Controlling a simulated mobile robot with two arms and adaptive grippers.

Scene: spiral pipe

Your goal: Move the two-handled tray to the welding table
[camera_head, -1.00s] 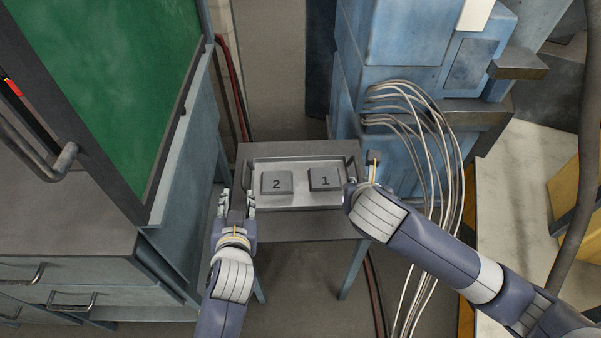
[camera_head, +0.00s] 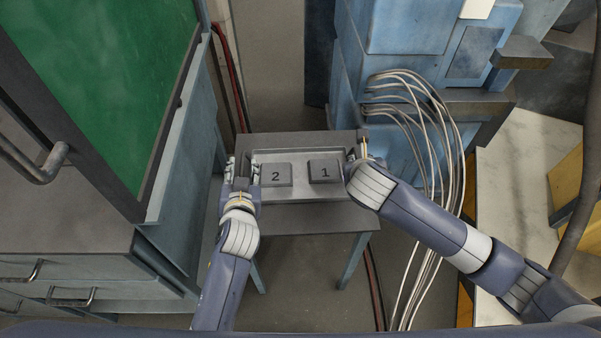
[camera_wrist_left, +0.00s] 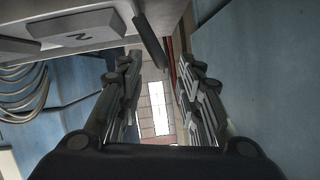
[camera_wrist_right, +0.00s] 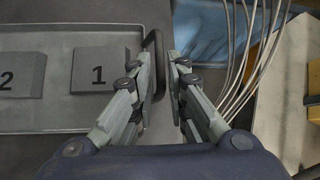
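The grey two-handled tray (camera_head: 305,194) lies on a small grey table (camera_head: 315,222), holding block 2 (camera_head: 276,175) and block 1 (camera_head: 325,171). My left gripper (camera_head: 243,162) is at the tray's left end. In the left wrist view its fingers (camera_wrist_left: 157,68) are apart, with the dark left handle (camera_wrist_left: 150,42) near and between their tips. My right gripper (camera_head: 361,152) is at the right end. In the right wrist view its fingers (camera_wrist_right: 158,62) stand a little apart on either side of the right handle (camera_wrist_right: 153,42); contact is unclear.
A cabinet with a green panel (camera_head: 100,90) stands close on the left. A blue machine (camera_head: 400,60) with pale cables (camera_head: 430,125) stands close behind the right arm. A pale worktop (camera_head: 520,190) is at the right. Red hoses (camera_head: 228,70) run behind the table.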

